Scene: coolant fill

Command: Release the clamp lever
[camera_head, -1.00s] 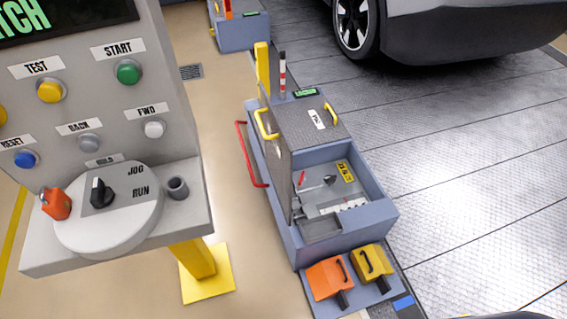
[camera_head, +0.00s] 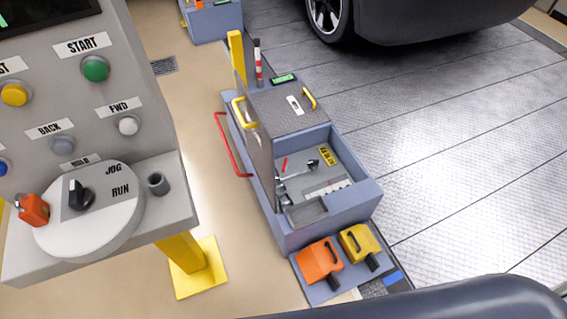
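In the head view an open blue-grey box (camera_head: 357,203) stands right of the control panel. Inside it are a small red lever-like piece (camera_head: 284,163) and a metal lever with a dark knob (camera_head: 312,164). I cannot tell which of these is the clamp lever. A red bar (camera_head: 228,146) runs along the box's left outer side. Neither gripper is in view.
A control panel (camera_head: 140,75) with buttons and a JOG/RUN dial (camera_head: 75,195) stands at left on a yellow post (camera_head: 183,252). Orange (camera_head: 318,262) and yellow (camera_head: 357,244) handled blocks sit at the box's near end. A car (camera_head: 430,20) stands behind. Floor plates at right are clear.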

